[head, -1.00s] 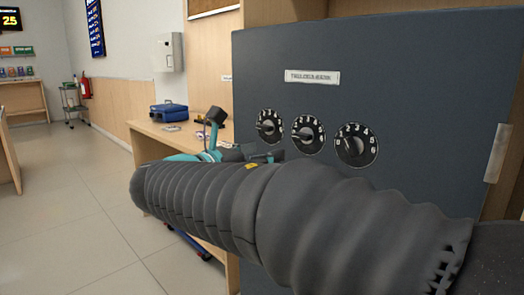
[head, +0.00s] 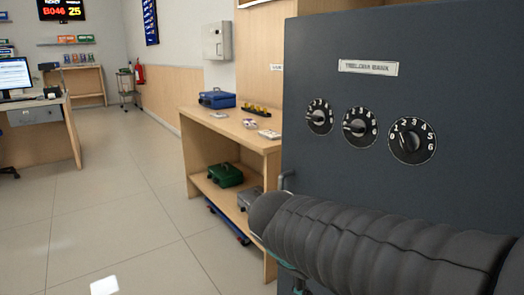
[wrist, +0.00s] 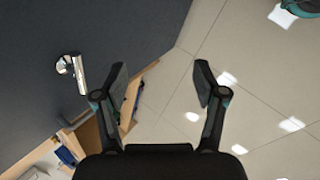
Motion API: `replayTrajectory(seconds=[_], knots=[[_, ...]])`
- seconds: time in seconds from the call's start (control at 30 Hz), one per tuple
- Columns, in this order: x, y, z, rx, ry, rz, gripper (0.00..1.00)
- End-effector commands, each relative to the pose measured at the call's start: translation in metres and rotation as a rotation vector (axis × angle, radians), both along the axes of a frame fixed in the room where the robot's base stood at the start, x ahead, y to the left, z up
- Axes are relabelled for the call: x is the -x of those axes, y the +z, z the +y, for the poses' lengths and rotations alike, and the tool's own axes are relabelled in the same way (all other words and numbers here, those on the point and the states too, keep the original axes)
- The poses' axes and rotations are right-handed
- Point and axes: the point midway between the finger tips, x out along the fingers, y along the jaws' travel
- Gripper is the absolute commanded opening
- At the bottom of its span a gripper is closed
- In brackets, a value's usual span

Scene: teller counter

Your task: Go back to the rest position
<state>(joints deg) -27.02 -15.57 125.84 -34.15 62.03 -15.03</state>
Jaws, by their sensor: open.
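My gripper (wrist: 162,88) shows in the wrist view with its two fingers apart and nothing between them. It is over the tiled floor, beside the dark safe front (wrist: 120,25). A metal handle (wrist: 72,72) on that front is left of the fingers, apart from them. In the head view my dark, ribbed arm crosses the lower right in front of the safe (head: 440,120). My gripper itself is hidden there. The safe has a label plate (head: 368,67) and three numbered dials, the right one (head: 412,141) largest in view.
A wooden counter (head: 235,128) left of the safe holds a blue case (head: 217,98). A green case (head: 225,174) is on its lower shelf. A desk with a monitor (head: 15,75) stands at far left. The tiled floor (head: 120,210) between is clear.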

Motion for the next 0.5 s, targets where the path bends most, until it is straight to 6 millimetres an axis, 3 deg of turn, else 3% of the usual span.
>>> replayTrajectory(seconds=[0.1,0.3,0.5], knots=[[0.040,-0.020,-0.007,-0.280,-0.252,-0.029,0.71],[0.090,-0.035,-0.015,-0.649,-0.608,-0.094,0.71],[0.117,-0.031,-0.041,-0.758,-0.751,-0.187,0.71]])
